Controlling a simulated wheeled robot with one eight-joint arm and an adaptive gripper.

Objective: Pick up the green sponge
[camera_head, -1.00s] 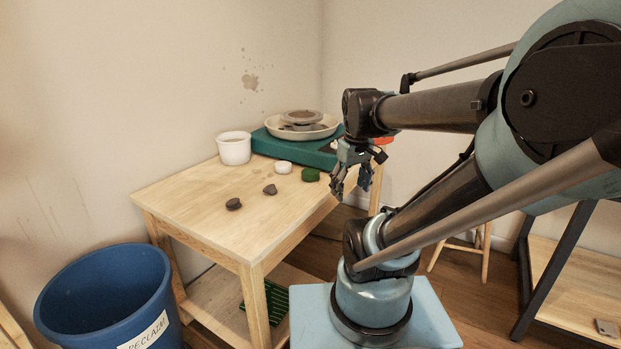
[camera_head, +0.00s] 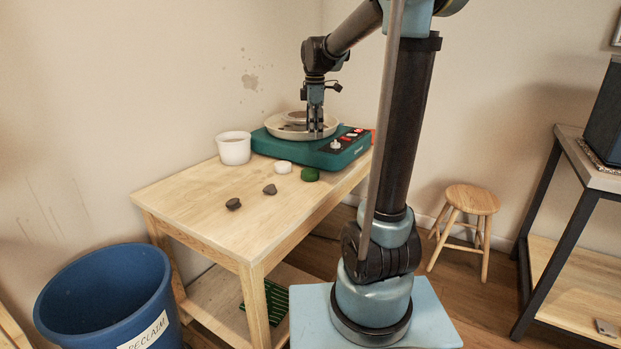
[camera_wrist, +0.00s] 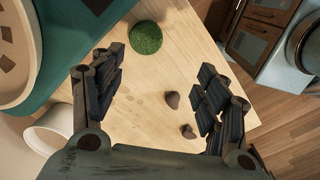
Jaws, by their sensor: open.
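The green sponge (camera_head: 310,174) is a small round dark-green pad lying on the wooden table (camera_head: 205,200), in front of the pottery wheel. It also shows in the wrist view, near the top (camera_wrist: 146,37), beyond and between my open fingers. My gripper (camera_head: 315,134) hangs pointing down over the wheel's basin, above and behind the sponge.
The teal pottery wheel (camera_head: 335,155) with its pale basin stands at the table's back. A white bucket (camera_head: 234,148), a white round piece (camera_head: 283,167) and two dark lumps (camera_head: 233,204) (camera_head: 269,189) are nearby. A blue bin (camera_head: 105,300) stands on the floor.

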